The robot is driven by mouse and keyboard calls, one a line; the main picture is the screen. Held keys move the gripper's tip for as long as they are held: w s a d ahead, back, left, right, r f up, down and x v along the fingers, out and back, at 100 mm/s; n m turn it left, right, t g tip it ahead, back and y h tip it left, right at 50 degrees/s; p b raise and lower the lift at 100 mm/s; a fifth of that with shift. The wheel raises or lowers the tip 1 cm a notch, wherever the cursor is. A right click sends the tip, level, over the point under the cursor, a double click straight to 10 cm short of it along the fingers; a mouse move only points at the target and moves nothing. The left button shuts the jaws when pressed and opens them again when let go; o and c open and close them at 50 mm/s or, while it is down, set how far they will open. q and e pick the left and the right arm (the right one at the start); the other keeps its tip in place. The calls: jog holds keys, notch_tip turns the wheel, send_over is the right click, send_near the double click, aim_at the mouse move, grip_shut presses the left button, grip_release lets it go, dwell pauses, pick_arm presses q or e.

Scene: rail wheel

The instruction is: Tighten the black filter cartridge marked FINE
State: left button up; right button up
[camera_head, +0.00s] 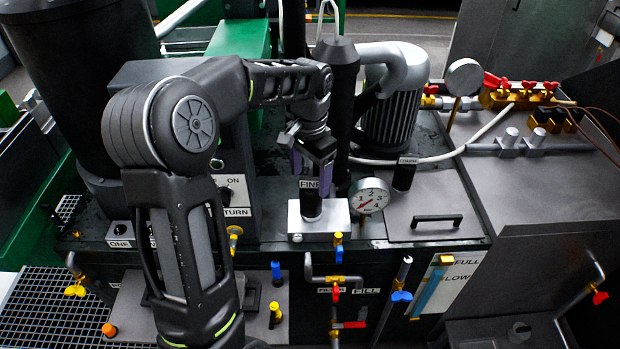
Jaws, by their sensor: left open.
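The black filter cartridge (311,203) labelled FINE stands upright on a light metal block (334,226) near the middle of the head view. My left gripper (312,178) is at the top of the cartridge, its fingers pointing down and straddling or close beside it. The jaws are open; whether a finger touches the cartridge cannot be told. My left arm comes in from the left and hides part of the machine behind it. A second short black cartridge (403,175), its label too small to read surely, stands to the right. My right gripper does not show.
A round pressure gauge (369,196) sits just right of the cartridge. A tall black cylinder (340,100) and a ribbed motor (390,112) stand close behind. A lid with a black handle (436,219) lies right. Valves and pipes line the front below.

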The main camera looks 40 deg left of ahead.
aim_at(310, 197)
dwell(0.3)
pick_arm(q)
jog(key=shift+f+p, duration=0.4)
jog(key=shift+f, duration=3.5)
jog(key=shift+c, duration=0.2)
